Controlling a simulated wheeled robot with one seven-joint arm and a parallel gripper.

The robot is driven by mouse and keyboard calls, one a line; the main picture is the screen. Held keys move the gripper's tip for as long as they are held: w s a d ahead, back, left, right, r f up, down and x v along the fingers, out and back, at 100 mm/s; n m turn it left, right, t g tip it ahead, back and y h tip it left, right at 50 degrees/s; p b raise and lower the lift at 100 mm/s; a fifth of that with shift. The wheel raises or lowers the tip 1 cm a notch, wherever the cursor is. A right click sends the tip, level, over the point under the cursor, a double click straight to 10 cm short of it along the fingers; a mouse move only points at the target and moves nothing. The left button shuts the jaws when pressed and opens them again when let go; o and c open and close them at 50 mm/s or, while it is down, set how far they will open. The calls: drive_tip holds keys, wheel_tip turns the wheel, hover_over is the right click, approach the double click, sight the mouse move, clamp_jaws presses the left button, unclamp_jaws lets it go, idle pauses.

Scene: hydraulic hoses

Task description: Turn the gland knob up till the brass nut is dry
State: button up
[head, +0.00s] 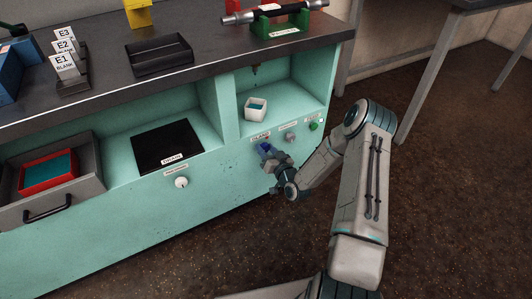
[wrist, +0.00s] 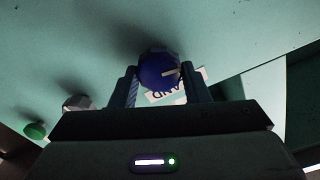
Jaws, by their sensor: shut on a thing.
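The gland knob is a blue round knob (wrist: 158,70) with a pale pointer mark, on the teal cabinet front. It also shows in the head view (head: 264,148), partly covered by my gripper. My gripper (head: 268,157) is shut on the knob, with one finger on each side of it in the wrist view (wrist: 160,88). A label partly reading "AND" lies behind the knob.
A grey knob (head: 290,137) and a green button (head: 313,126) sit right of the blue knob. A white knob (head: 181,182) is farther left. An open drawer (head: 50,190) sticks out at the left. A hose assembly (head: 270,12) rests on a green stand on the bench.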

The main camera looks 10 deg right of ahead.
drive_tip(key=shift+f+m+b, duration=0.15)
drive_tip(key=shift+m+b, duration=0.4)
drive_tip(key=shift+m, duration=1.15)
drive_tip(key=shift+s+m, duration=0.1)
drive_tip(key=shift+m, duration=0.2)
drive_tip(key=o, duration=1)
drive_tip(key=shift+s+d, duration=0.15)
drive_tip(key=shift+s, duration=0.05)
drive_tip(key=p+v, duration=0.2)
drive_tip(key=v, duration=1.1)
drive_tip(key=shift+s, duration=0.15)
